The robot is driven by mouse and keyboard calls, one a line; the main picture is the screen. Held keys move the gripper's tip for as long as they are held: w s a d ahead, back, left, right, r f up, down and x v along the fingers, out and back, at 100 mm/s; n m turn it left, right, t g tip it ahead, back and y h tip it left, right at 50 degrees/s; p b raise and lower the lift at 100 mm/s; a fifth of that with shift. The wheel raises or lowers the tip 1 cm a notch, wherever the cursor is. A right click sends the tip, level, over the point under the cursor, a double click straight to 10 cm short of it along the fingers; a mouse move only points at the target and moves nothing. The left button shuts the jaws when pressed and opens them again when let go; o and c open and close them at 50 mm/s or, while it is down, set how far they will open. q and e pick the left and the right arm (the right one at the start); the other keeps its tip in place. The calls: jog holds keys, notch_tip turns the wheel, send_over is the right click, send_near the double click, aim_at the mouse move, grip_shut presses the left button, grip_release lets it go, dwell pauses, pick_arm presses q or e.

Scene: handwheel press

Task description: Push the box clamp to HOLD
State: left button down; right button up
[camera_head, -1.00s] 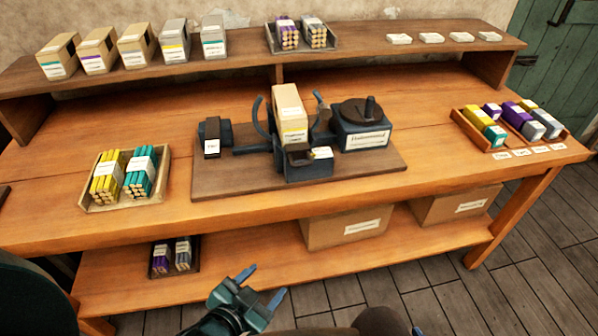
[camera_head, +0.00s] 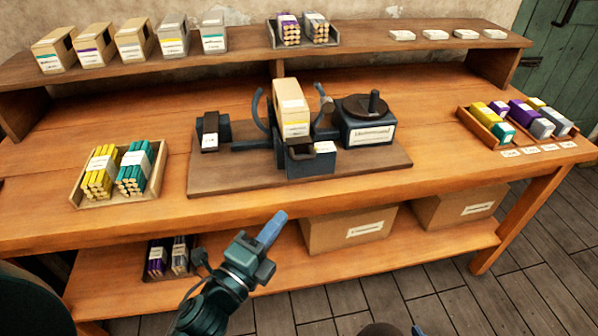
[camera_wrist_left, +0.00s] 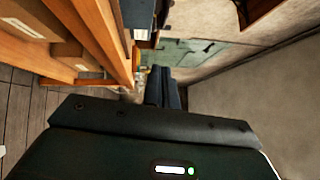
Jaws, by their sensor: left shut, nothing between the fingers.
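The dark blue press stands on a brown board (camera_head: 240,180) on the bench. A tan box (camera_head: 291,103) stands upright in its middle, between curved dark arms (camera_head: 261,110). A dark block with a white label (camera_head: 210,131) sits left of the box on the board. I cannot tell which part is the box clamp, and the labels are too small to read. My left gripper (camera_head: 274,225) is shut and empty, in front of the bench edge below the press, touching nothing. Its closed fingers also show in the left wrist view (camera_wrist_left: 163,88). Only a blue tip, probably of my right gripper (camera_head: 417,330), shows at the bottom edge.
A handwheel unit (camera_head: 368,123) stands at the board's right. A tray of yellow and teal sticks (camera_head: 77,196) is at left, a tray of coloured blocks (camera_head: 468,121) at right. Cartons (camera_head: 318,234) stand on the lower shelf. The bench top between trays and board is clear.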

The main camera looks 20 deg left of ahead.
pick_arm(q)
jog(key=p, duration=0.2)
send_near(311, 159)
jog(key=w+d, duration=0.2)
jog(key=d, duration=0.1)
jog(key=w, duration=0.1)
jog(key=w+a, duration=0.1)
jog(key=shift+w+r+p, duration=0.3)
jog(key=shift+p, duration=0.05)
jog(key=shift+w+a, duration=0.15)
jog(key=shift+w, duration=0.2)
pick_arm(e)
jog(key=shift+s+d+r+h, duration=0.1)
jog(key=shift+d+r+h, duration=0.25)
jog(key=shift+r, duration=0.15)
pick_arm(q)
jog(key=shift+a, duration=0.1)
jog(key=shift+w+a+r, duration=0.1)
jog(key=shift+w+a, duration=0.2)
jog(key=shift+w, duration=0.25)
jog(key=shift+w+a, duration=0.25)
jog(key=shift+w, duration=0.25)
pick_arm(e)
jog(key=shift+a+r, duration=0.15)
